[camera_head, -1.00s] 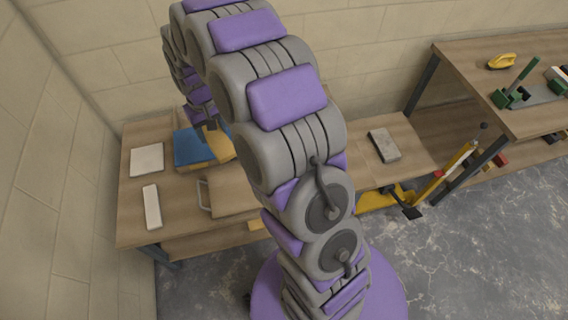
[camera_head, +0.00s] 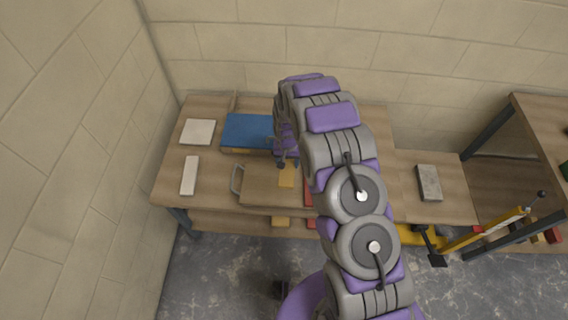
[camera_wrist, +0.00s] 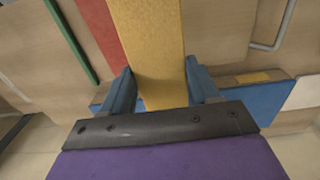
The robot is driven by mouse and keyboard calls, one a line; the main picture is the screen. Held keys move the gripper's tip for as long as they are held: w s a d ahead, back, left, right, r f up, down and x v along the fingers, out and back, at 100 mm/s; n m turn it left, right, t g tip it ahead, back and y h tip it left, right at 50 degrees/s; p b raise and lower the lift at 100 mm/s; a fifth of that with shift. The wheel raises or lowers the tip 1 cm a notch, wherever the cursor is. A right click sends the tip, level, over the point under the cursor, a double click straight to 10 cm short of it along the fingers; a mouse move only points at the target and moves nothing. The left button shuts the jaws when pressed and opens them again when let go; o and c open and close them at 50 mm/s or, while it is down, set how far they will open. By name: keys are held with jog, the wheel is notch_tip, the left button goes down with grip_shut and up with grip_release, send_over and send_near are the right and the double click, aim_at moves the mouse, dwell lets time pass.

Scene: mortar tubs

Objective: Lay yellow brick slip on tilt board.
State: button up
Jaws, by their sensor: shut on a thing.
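My gripper (camera_wrist: 160,92) is shut on the yellow brick slip (camera_wrist: 148,45), which sits between its two blue fingers. In the head view the gripper (camera_head: 282,162) is over the wooden board with a metal handle, which looks like the tilt board (camera_head: 258,190). The yellow slip (camera_head: 287,176) shows there over the board's face. I cannot tell whether it touches the board. A red strip (camera_wrist: 102,30) lies beside the yellow slip in the wrist view, and it shows partly behind my arm in the head view (camera_head: 308,192).
A blue pad (camera_head: 245,130) with a yellow edge below lies behind the board. A white square tile (camera_head: 198,131) and a white narrow slip (camera_head: 189,175) lie on the bench's left. A grey block (camera_head: 429,183) is at right. A green strip (camera_wrist: 72,40) runs beside the red one.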

aim_at(284, 171)
jog(key=shift+s+a+f, duration=0.1)
jog(key=shift+f, duration=0.45)
jog(key=shift+s+d+f, duration=0.1)
jog(key=shift+d+f, duration=0.25)
jog(key=shift+f, duration=0.15)
jog(key=f, duration=0.1)
jog(key=a+f, duration=0.1)
jog(key=f, duration=0.1)
jog(key=f+b, duration=0.1)
jog(key=shift+a+f, duration=0.2)
jog(key=shift+a, duration=0.05)
jog(key=f, duration=0.3)
jog(key=d+f+b, duration=0.1)
jog(key=f, duration=0.1)
jog(key=shift+f, duration=0.25)
jog(key=shift+a+f, duration=0.35)
jog(key=shift+f, duration=0.05)
jog(key=shift+d, duration=0.3)
jog(key=shift+a+f, duration=0.2)
jog(key=shift+f, duration=0.15)
jog(key=o, duration=1.5)
jog(key=shift+d, duration=0.1)
jog(key=shift+c, duration=0.2)
